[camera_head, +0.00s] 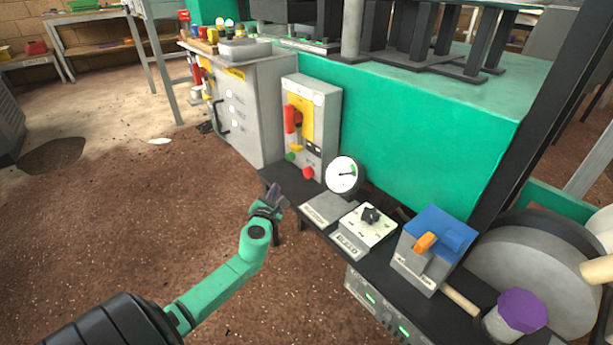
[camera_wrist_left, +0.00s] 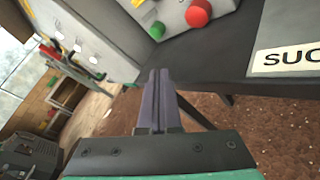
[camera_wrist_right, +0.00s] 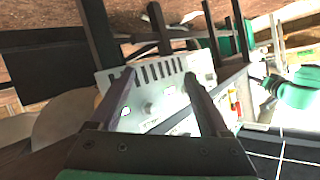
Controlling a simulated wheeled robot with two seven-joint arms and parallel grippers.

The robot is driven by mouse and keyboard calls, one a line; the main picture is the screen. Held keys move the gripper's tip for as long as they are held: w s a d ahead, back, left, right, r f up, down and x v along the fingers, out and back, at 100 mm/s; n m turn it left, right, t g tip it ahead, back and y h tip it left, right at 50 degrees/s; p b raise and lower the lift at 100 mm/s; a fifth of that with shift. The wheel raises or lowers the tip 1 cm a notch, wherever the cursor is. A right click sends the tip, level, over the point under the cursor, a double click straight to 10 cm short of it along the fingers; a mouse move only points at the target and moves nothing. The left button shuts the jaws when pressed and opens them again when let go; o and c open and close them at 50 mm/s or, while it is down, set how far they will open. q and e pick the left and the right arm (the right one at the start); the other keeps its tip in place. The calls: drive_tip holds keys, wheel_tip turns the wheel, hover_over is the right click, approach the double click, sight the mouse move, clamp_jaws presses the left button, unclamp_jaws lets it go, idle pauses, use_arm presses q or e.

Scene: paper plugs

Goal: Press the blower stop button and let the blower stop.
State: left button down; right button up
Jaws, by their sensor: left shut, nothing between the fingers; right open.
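A grey control box (camera_head: 318,95) with a yellow panel and red lever stands against the green machine. Low on its face are a red button (camera_head: 308,172) and a green button (camera_head: 290,157); no blower label is readable. The left wrist view shows the red button (camera_wrist_left: 198,13) at the top, with the green one (camera_wrist_left: 157,30) to its left. My left gripper (camera_head: 275,191) is shut and empty, below and left of the red button in the head view, apart from it. My right gripper (camera_wrist_right: 160,82) is open, seen only in its wrist view.
A dark shelf (camera_head: 315,223) holds a round gauge (camera_head: 343,174), a dial box (camera_head: 364,229) and a blue-topped box (camera_head: 436,245) with an orange lever, right of my left gripper. A grey cabinet (camera_head: 245,115) stands behind. The brown floor (camera_head: 150,220) at left is mostly clear.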

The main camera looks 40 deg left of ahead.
sight(299, 187)
use_arm(q)
drive_tip(key=w, duration=0.2)
drive_tip(key=w+d+b, duration=0.1)
drive_tip(key=w, duration=0.2)
drive_tip(key=w+d, duration=0.1)
drive_tip(key=w, duration=0.1)
drive_tip(key=shift+w+d, duration=0.1)
drive_tip(key=shift+w, duration=0.3)
idle(0.5)
idle(0.8)
drive_tip(key=shift+d, duration=0.1)
drive_tip(key=shift+w+d, duration=0.1)
drive_tip(key=shift+w, duration=0.3)
